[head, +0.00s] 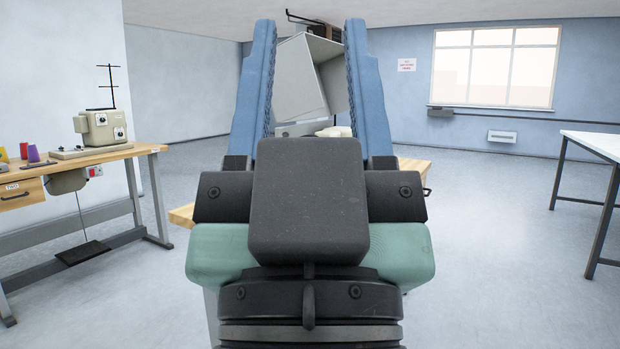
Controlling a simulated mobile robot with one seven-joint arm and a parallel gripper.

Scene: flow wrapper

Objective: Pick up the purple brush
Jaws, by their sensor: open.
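My gripper (312,85) fills the middle of the head view, its two blue fingers wide apart and pointing away from me. It is open, and I see nothing held between the fingers. I cannot see a purple brush in this view. My gripper hides much of the bench behind it, so anything lying there is covered.
A wooden bench (185,215) with a grey metal machine (300,75) stands behind my gripper. At left is a table (90,160) with a sewing machine (98,130) and a purple thread cone (34,154). A white table (598,143) stands at right. Floor between is clear.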

